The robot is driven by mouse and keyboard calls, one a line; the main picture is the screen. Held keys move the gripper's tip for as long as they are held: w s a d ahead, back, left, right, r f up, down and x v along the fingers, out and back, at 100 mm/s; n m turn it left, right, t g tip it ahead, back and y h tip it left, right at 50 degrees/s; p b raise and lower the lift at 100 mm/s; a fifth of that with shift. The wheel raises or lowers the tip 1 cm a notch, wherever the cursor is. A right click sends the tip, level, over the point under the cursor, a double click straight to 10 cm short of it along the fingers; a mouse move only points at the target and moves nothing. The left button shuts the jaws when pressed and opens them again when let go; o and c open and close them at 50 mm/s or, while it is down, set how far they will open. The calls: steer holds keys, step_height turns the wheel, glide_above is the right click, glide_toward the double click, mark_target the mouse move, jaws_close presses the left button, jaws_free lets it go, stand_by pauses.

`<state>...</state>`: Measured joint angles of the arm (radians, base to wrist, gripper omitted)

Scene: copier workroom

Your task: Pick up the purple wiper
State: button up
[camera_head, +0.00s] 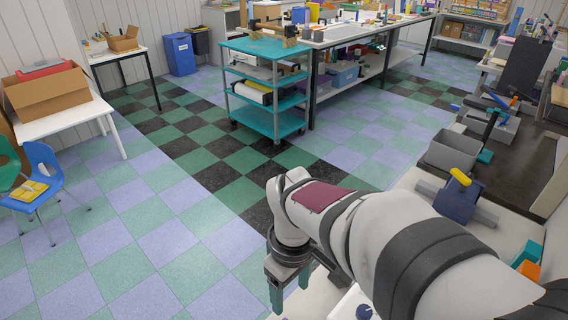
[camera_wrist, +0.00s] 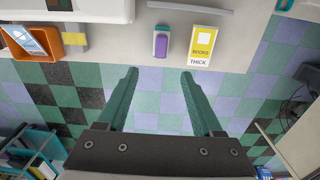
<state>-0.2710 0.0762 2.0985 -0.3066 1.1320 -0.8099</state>
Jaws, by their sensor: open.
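The wiper is apart from both fingers. In the head view my gripper (camera_head: 288,292) hangs at the bottom centre, pointing down. I cannot make out the wiper there; my arm covers much of that area.
A yellow and white card reading "BOOKS THICK" (camera_wrist: 203,46) lies close to the right of the wiper. An orange tray (camera_wrist: 41,52) is at the left. A grey bar (camera_wrist: 190,9) runs behind. Chequered floor (camera_head: 180,210) shows past the ledge.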

steer(key=f, duration=1.5)
steer(key=shift+a+f, duration=0.2)
steer(key=shift+f, duration=0.05)
jaws_close()
